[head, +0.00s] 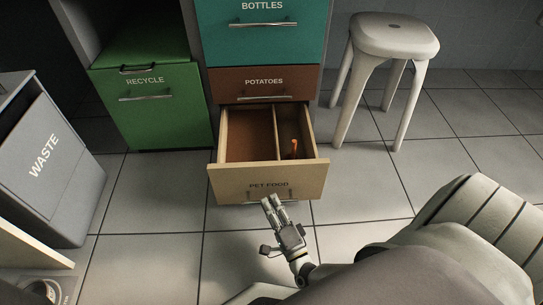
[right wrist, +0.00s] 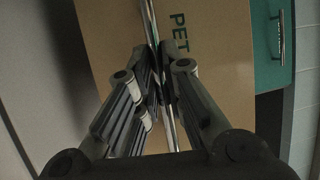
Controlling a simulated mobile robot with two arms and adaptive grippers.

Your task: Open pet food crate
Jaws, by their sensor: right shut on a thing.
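The pet food crate (head: 233,182) is a tan drawer at the bottom of the cabinet. It is pulled out, with its inside and a lengthwise divider showing from above. Its front reads PET FOOD and also shows in the right wrist view (right wrist: 215,75). My right gripper (head: 270,203) is at the lower front of the drawer. In the right wrist view its fingers (right wrist: 158,80) are closed around the metal bar handle (right wrist: 152,22). Part of the handle is hidden by the fingers. My left gripper is not in view.
A brown potatoes drawer (head: 230,85) and a teal bottles drawer (head: 262,35) sit above, both shut. A green recycle bin (head: 150,120) and grey waste bin (head: 60,170) stand left, a white stool (head: 393,40) right. A small orange thing (head: 294,148) shows inside the crate.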

